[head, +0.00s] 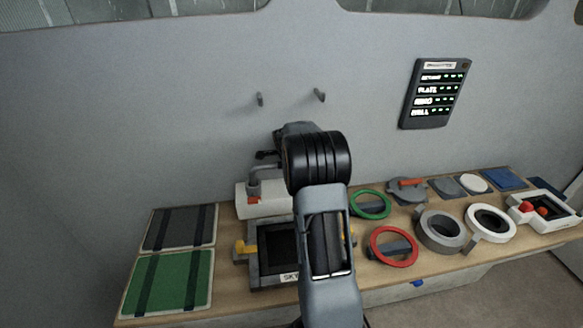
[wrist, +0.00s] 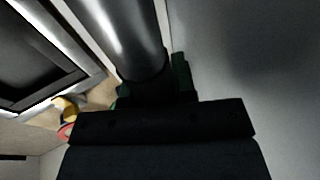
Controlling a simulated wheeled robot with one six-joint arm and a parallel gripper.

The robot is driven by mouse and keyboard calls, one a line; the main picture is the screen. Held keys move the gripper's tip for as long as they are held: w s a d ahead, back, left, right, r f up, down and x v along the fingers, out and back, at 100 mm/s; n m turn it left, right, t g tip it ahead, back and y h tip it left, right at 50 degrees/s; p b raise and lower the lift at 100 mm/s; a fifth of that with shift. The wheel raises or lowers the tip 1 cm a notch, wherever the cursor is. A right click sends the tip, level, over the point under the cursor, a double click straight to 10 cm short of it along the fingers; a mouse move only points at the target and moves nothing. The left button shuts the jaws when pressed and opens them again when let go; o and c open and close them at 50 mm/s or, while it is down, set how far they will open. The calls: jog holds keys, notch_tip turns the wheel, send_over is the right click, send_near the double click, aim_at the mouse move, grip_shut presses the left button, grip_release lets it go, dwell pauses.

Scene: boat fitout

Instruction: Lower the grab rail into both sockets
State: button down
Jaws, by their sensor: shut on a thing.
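A thick, pale, shiny tube that looks like the grab rail shows in the wrist view (wrist: 127,35). My gripper (wrist: 152,88) is shut around it, with green pads on both sides. My gripper's fingers are hidden there too.
The grey-framed hatch (head: 256,277) with yellow latches lies in front of the tube. Green (head: 168,283) and dark (head: 180,228) panels lie left. Red (head: 392,246), green and grey rings crowd the bench to the right. Two small hooks (head: 259,99) (head: 319,95) stick out of the wall above.

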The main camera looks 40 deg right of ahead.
jog(key=shift+r, duration=0.1)
jog(key=c, duration=0.8)
grip_release()
jog(key=shift+c, duration=0.2)
jog(key=b+v, duration=0.2)
jog(key=v, duration=1.2)
jog(key=s+a+f+n+y, duration=0.1)
jog(key=s+a+f+n, duration=0.1)
jog(key=s+a+n, duration=0.8)
jog(key=s+a+f+n+y, duration=0.2)
jog(key=s+a+f+n, duration=0.1)
jog(key=s+a+n, duration=0.8)
jog(key=a+n, duration=0.2)
jog(key=shift+s+a+f+n+t+y, duration=0.2)
jog(key=shift+s+n+t+y, duration=0.1)
jog(key=shift+s+n, duration=0.1)
